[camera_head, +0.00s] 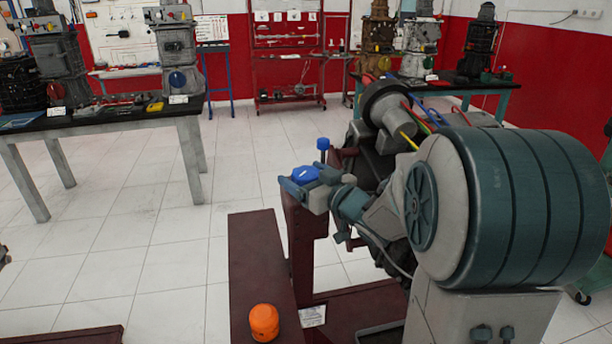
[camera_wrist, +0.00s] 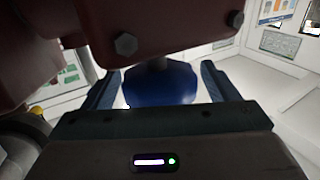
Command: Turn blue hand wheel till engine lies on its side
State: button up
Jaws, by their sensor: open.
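The blue hand wheel (camera_head: 305,174) sits at the near end of the dark red engine stand (camera_head: 297,225). It also shows in the wrist view as a blue rounded wheel (camera_wrist: 160,84) on a short shaft, below a dark red part with bolts. My gripper (camera_head: 308,181) is open, with its fingers on either side of the wheel; a gap shows beside each finger in the wrist view (camera_wrist: 160,92). The dark engine (camera_head: 372,166) is behind my arm and largely hidden, so I cannot tell its tilt.
A small blue knob (camera_head: 323,144) stands up just behind the wheel. An orange cap (camera_head: 264,322) is on the stand's base in front. A table with engines (camera_head: 110,113) stands at the left. White tiled floor is clear between that table and the stand.

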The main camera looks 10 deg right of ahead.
jog(key=c, duration=1)
jog(key=shift+o, duration=0.2)
dwell(1.0)
jog(key=o, duration=1)
jog(key=shift+c, duration=0.2)
jog(key=v, duration=1.3)
jog(key=shift+s, duration=0.4)
jog(key=shift+d, duration=0.1)
